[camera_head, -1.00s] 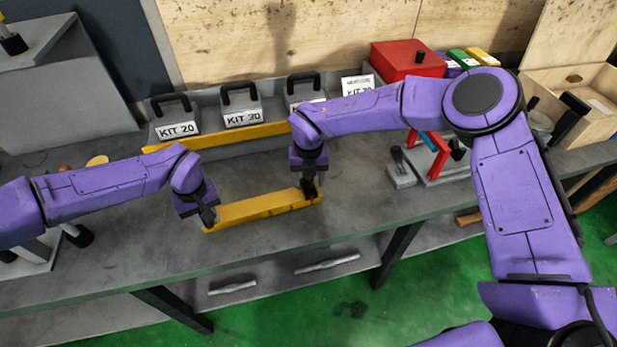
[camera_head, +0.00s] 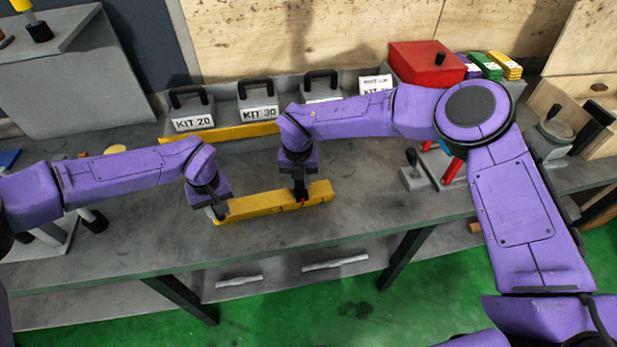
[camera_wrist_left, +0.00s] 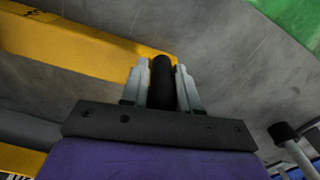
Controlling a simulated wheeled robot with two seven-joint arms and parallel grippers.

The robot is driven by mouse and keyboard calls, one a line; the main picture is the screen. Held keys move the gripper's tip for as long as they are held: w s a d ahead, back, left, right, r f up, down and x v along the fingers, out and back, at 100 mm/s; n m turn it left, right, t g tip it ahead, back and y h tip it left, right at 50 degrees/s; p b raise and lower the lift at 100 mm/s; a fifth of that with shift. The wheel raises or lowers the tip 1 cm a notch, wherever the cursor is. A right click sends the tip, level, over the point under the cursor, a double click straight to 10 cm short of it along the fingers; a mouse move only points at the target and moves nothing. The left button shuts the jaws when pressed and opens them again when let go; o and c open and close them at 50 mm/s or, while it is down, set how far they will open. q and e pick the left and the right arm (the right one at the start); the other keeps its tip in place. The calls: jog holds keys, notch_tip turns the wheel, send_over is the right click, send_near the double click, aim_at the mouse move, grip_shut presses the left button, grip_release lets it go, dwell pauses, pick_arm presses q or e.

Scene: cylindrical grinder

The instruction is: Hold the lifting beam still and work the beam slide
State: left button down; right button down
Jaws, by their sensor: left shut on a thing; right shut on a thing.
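The yellow lifting beam (camera_head: 262,206) lies along the front part of the grey bench. My left gripper (camera_head: 217,212) is at its left end. In the left wrist view my left gripper (camera_wrist_left: 161,85) is shut on an upright black handle (camera_wrist_left: 162,75), with the yellow beam (camera_wrist_left: 85,42) beside it. My right gripper (camera_head: 301,196) is shut on the beam slide on top of the beam, a short way in from the right end.
Grey KIT blocks (camera_head: 192,122) with black handles stand along the back behind another yellow bar (camera_head: 245,130). A red box (camera_head: 425,64) is at the back right. A small block with a black lever (camera_head: 413,176) stands right of the beam. The bench front (camera_head: 330,230) is clear.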

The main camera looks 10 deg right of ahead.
jog(key=c, duration=0.8)
grip_release()
notch_tip(320, 180, up, 12)
pick_arm(q)
jog(key=c, duration=0.8)
grip_release()
jog(key=shift+o, duration=0.2)
notch_tip(320, 180, up, 12)
jog(key=shift+r, duration=0.1)
